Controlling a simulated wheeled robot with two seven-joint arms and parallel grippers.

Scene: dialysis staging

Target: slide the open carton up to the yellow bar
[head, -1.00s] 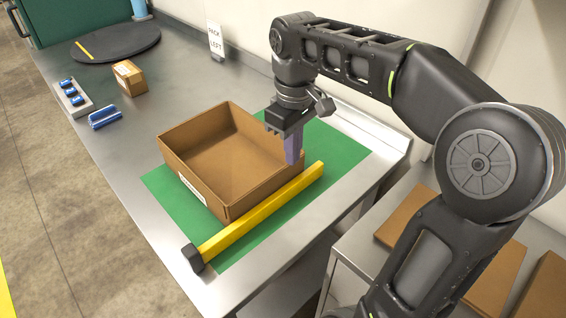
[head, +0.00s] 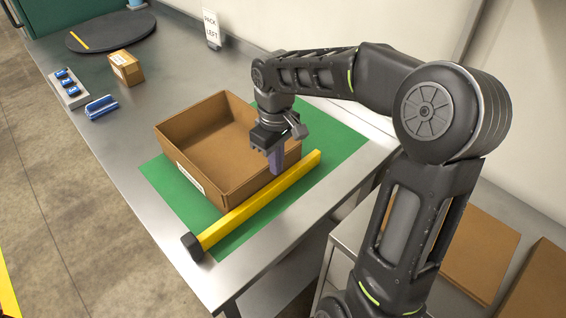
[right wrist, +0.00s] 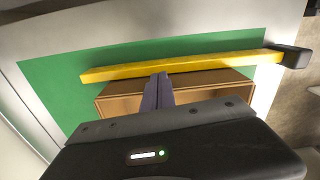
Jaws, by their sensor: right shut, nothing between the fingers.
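The open brown carton (head: 188,155) sits on the green mat (head: 336,140) on the steel bench, its open top facing up. The yellow bar (head: 262,200) lies along the carton's near right side, with a black end block (head: 191,246). My left gripper is out of view.
A small box (head: 127,68), a blue-and-white item (head: 101,107), a tray of blue items (head: 68,88) and a dark round disc (head: 112,32) stand farther back. Bare steel lies left of the carton.

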